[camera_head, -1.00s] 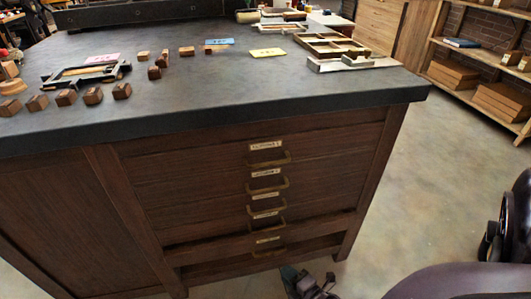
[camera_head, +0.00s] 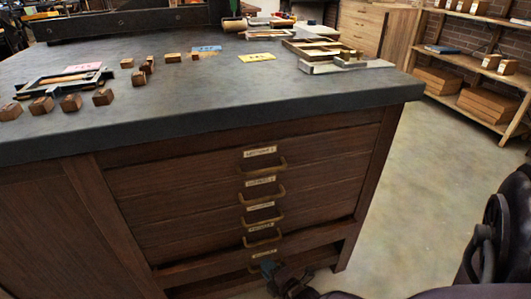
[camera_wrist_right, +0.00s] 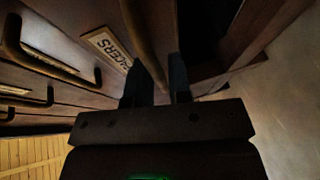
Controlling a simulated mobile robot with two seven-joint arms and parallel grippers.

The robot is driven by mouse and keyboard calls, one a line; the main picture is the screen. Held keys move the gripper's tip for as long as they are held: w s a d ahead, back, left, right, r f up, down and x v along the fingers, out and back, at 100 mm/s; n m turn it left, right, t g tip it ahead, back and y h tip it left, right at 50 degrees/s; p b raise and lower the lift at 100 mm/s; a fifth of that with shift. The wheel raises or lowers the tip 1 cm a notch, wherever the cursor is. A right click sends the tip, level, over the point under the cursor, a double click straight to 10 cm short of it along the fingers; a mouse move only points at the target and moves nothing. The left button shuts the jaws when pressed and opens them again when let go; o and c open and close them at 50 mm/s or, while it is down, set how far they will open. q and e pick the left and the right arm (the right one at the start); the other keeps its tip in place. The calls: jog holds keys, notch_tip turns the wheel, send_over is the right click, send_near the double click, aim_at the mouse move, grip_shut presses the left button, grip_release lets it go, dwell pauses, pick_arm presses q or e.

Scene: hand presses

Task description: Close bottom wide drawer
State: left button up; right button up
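The dark wooden cabinet has several stacked wide drawers with brass handles and labels. The bottom wide drawer (camera_head: 205,273) is lowest in the head view, with a dark gap along its upper edge; how far it stands out is hard to tell. Its handle (camera_head: 256,267) is partly hidden by my right gripper (camera_head: 284,277). In the right wrist view, the gripper's two dark fingers (camera_wrist_right: 160,75) are apart, with a brass handle bar (camera_wrist_right: 146,35) running down toward the gap between them. A label (camera_wrist_right: 107,47) is beside that bar. Contact is unclear. My left gripper is not in view.
The dark worktop (camera_head: 220,90) overhangs the drawers and holds small wooden blocks (camera_head: 72,103), a frame (camera_head: 60,83) and wooden trays (camera_head: 320,47). Shelves (camera_head: 465,95) stand at the right. The floor (camera_head: 420,160) between is clear.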

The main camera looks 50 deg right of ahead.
aim_at(263, 257)
jog(key=shift+w, duration=0.25)
grip_shut()
jog(key=w+d, duration=0.2)
jog(key=w, duration=0.1)
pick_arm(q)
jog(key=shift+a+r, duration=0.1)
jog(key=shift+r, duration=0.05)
pick_arm(e)
jog(key=shift+r, duration=0.1)
grip_release()
jog(key=shift+w, duration=0.1)
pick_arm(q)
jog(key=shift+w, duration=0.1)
